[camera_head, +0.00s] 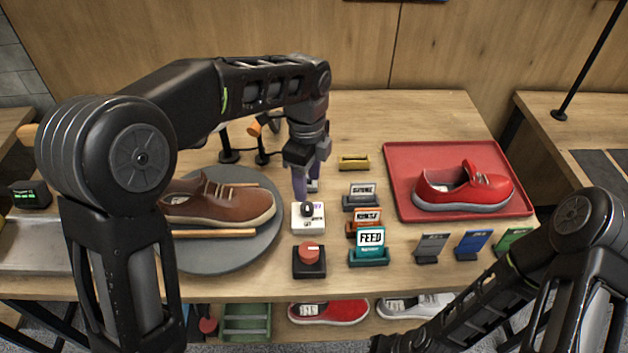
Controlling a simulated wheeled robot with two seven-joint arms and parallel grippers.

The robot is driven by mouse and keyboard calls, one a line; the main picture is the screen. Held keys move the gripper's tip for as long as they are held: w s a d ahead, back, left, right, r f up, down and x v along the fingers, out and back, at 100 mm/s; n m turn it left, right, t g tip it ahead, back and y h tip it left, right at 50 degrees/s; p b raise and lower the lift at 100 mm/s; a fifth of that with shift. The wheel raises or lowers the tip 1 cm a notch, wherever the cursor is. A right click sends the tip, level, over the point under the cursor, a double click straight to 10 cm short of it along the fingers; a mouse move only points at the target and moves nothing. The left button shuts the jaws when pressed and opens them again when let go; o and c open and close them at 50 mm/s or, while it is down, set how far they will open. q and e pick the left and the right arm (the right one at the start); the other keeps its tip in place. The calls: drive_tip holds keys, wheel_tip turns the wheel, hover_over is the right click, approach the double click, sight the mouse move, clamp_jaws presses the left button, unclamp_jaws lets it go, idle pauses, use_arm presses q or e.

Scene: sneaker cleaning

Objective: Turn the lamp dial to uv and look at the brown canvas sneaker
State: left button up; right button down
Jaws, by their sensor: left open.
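The brown canvas sneaker (225,204) lies on a round grey turntable (232,258), left of centre, partly hidden by my left arm. The lamp dial is a black knob (307,210) on a small white box (316,224) right of the turntable. The labels on the box are too small to read surely, so I cannot tell its setting. My left gripper (306,188) points down just behind and above the knob, its purple fingers open and empty. I cannot tell whether a finger touches the box. My right arm enters at lower right; its gripper is out of view.
A red button box (309,260) stands in front of the dial. Small label stands, including a teal FEED one (369,246), are to the right. A red tray (403,170) holds a red sneaker (463,188). Black stands (229,155) rise behind the turntable. More shoes lie on the lower shelf.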

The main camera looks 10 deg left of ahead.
sight(308, 206)
use_arm(q)
drive_tip(key=shift+s+r, duration=0.15)
drive_tip(key=shift+s, duration=0.05)
drive_tip(key=shift+f+p, duration=0.55)
drive_tip(key=shift+f, duration=3.45)
clamp_jaws()
